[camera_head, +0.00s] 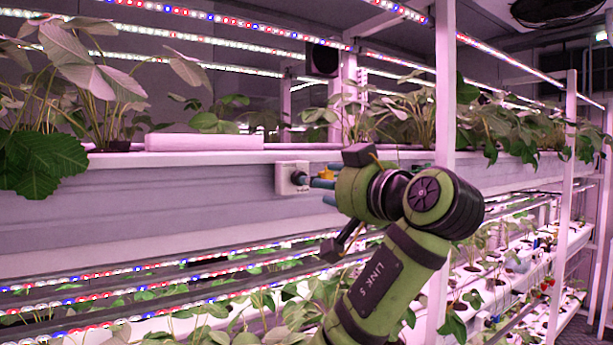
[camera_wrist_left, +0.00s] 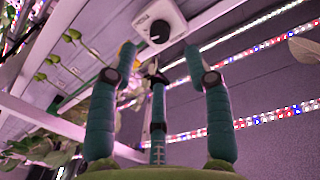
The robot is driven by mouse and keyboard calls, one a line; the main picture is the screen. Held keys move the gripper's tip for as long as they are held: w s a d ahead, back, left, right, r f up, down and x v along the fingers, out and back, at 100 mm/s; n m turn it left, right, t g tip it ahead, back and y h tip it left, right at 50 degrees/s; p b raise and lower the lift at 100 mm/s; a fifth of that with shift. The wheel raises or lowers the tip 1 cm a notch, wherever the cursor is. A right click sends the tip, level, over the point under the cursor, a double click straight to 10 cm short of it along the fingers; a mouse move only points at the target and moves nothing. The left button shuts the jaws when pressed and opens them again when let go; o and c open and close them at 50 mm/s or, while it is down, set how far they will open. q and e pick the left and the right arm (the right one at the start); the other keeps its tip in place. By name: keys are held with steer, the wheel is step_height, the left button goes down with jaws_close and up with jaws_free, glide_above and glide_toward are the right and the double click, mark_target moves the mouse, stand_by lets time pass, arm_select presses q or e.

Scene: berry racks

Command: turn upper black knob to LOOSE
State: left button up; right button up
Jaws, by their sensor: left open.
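The black knob (camera_head: 298,177) sits on a small white box (camera_head: 285,184) on the front face of the upper white trough. The wrist view also shows the round black knob (camera_wrist_left: 159,31) on its box (camera_wrist_left: 174,14); the box's markings are too small to read. My left gripper (camera_head: 322,184), with teal fingers, is just right of the knob, partly hidden behind its own wrist. In the left wrist view the gripper (camera_wrist_left: 160,52) is open, its fingers spread toward the knob, with a visible gap and nothing held. My right gripper is not in view.
The upper trough (camera_head: 130,210) with leafy plants runs along the rack. LED strips (camera_head: 130,275) lie below it, over a lower row of plants. A white upright post (camera_head: 446,90) stands close beside my left arm. A small yellow part (camera_head: 327,172) shows near the fingers.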

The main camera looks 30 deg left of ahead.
arm_select(q)
steer(key=p+x, duration=0.4)
steer(key=x, duration=0.3)
steer(key=shift+c, duration=0.4)
jaws_close()
